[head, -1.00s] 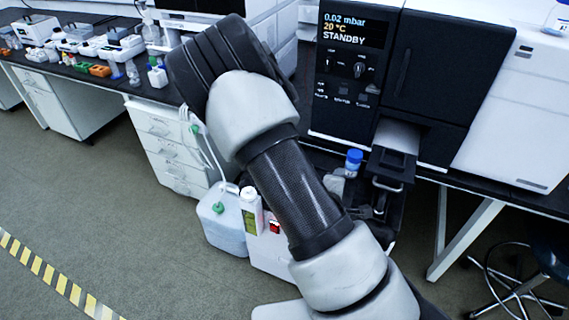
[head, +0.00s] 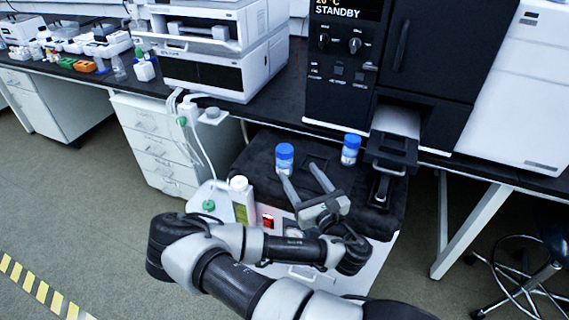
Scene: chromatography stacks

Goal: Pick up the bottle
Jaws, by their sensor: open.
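A small clear bottle with a blue cap (head: 285,158) stands upright on the black top of a low white unit. A similar blue-capped bottle (head: 351,149) stands to its right, near the dark instrument. My gripper (head: 297,169) is open and empty, its two fingers pointing away from me. The left fingertip is just below the left bottle in the picture; whether they touch I cannot tell. The right bottle is clear of the fingers. A white-capped bottle with a yellow-green label (head: 242,200) stands left of the gripper.
The dark instrument (head: 335,85) with a protruding tray (head: 392,150) rises behind on the right. A translucent jug (head: 209,200) with tubing stands left of the low unit (head: 262,142). White drawers (head: 155,140) and the bench edge lie behind left.

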